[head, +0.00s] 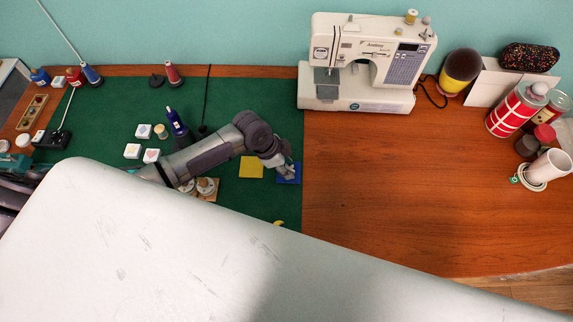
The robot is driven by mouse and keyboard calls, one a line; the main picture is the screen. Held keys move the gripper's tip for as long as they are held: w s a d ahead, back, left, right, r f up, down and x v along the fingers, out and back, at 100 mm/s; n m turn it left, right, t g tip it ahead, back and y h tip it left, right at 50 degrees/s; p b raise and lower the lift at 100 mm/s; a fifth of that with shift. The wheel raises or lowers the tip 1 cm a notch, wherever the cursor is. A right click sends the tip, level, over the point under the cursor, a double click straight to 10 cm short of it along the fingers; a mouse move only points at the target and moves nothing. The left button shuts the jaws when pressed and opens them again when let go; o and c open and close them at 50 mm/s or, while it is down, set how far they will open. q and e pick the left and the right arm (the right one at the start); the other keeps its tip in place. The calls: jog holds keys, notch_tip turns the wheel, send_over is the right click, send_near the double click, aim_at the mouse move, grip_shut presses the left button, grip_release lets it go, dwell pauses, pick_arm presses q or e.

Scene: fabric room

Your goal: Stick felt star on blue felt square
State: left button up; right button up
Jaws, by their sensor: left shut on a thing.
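The blue felt square (291,174) lies flat on the green mat near its right edge, partly covered by my left gripper. My left gripper (284,168) reaches in from the left and points down over the square. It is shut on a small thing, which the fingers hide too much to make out. I cannot tell whether that thing touches the square. No felt star shows clearly elsewhere. My right gripper is not in view.
A yellow felt square (251,167) lies just left of the blue one. A sewing machine (365,62) stands behind. The wooden table (400,190) is clear to the right.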

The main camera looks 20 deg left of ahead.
pick_arm(q)
jog(key=shift+f, duration=0.35)
dwell(1.1)
jog(key=o, duration=0.8)
jog(key=shift+c, duration=0.2)
jog(key=v, duration=1.2)
